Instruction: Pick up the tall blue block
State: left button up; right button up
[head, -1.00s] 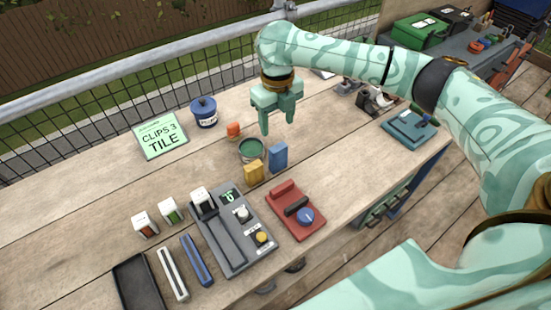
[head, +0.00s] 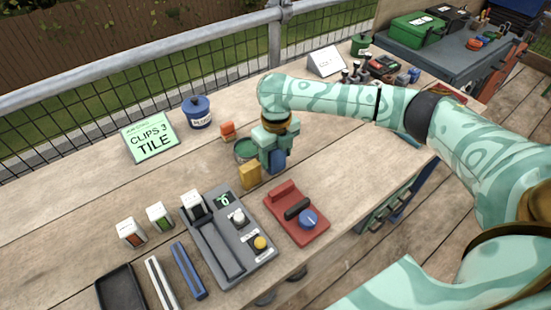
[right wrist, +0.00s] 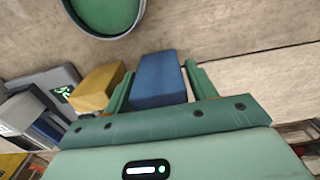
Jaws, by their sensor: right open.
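The tall blue block (head: 278,163) stands on the wooden bench just right of a yellow block (head: 250,175). My right gripper (head: 275,157) is down over it, open. In the right wrist view the blue block (right wrist: 159,82) sits between the two green fingers of my right gripper (right wrist: 159,70), one on each side. A narrow gap shows on the right side; the left finger lies close to the block, and contact cannot be told. The yellow block (right wrist: 98,88) is just outside the left finger. My left gripper is not in view.
A red device (head: 297,213) and a grey control panel (head: 228,240) lie in front.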

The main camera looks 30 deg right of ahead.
jog(key=shift+r, duration=0.1)
jog(key=c, duration=0.7)
jog(key=shift+r, duration=0.1)
jog(key=shift+c, duration=0.2)
